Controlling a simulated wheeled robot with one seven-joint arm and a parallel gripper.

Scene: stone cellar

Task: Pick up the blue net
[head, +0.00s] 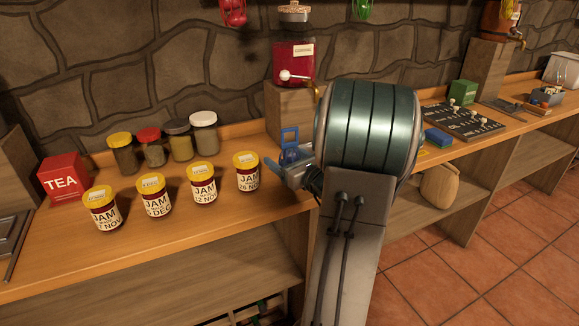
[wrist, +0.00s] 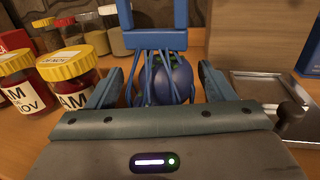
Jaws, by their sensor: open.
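The blue net (wrist: 172,78) holds dark round contents and has a stiff blue loop (wrist: 152,20) standing above it. In the head view the blue net (head: 289,154) sits on the wooden counter, right of the jam jars and partly hidden by my arm. My gripper (wrist: 160,84) is open, with one finger on each side of the net in the wrist view. The net's strands show between the fingers; I cannot tell whether either finger touches it. In the head view my gripper (head: 282,171) is low over the counter, largely hidden by my wrist.
A jam jar (head: 247,173) stands close left of my gripper, with several more jars beyond. A wooden block (head: 290,112) bearing a red dispenser (head: 294,65) stands behind the net. A metal tray (wrist: 262,86) lies right of my gripper. Red and green nets hang above.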

